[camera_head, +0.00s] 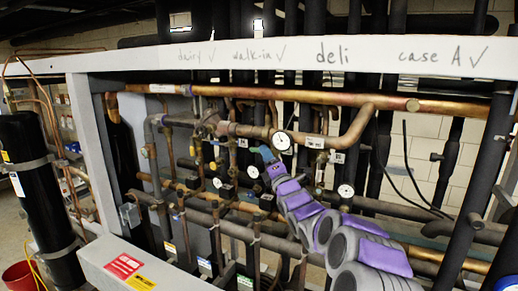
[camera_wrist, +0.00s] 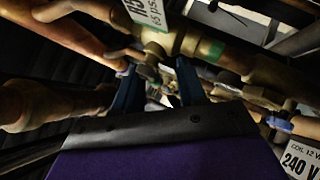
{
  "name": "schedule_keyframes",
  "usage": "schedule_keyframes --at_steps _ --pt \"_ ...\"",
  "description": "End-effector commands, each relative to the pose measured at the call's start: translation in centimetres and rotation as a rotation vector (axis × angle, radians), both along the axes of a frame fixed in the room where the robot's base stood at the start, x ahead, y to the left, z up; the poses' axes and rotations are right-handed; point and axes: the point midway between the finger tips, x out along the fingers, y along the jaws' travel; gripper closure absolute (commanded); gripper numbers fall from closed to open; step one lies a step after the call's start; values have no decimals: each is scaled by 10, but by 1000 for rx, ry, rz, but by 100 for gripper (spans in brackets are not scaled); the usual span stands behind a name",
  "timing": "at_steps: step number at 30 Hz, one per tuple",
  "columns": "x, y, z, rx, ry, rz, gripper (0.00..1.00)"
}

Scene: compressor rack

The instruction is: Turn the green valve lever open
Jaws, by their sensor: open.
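My gripper (camera_wrist: 158,82) shows in the wrist view with two blue fingers spread apart and nothing clearly held between them. Just beyond the fingertips is a brass valve body (camera_wrist: 158,42) with a small dull stem or handle (camera_wrist: 148,72) lying in line with the gap; I cannot tell if the fingers touch it. A green band (camera_wrist: 213,50) marks the brass fitting to its right. I cannot make out a green lever for certain.
Copper pipes (camera_head: 300,97) run across above my gripper. Gauges (camera_head: 281,141) stand close around it. A white labelled beam (camera_head: 300,55) crosses the top. A black cylinder (camera_head: 38,180) stands at left. In the wrist view a 240 V label (camera_wrist: 301,160) is at lower right. Room is tight.

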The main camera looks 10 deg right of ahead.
Motion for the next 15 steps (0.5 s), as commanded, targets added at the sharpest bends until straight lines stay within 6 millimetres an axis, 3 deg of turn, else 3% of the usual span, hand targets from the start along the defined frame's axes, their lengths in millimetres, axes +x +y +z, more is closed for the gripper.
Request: schedule_keyframes --at_steps 8,15 --pt "25 28 17 -7 -10 -16 59" --pt "26 16 20 0 -11 -14 59"
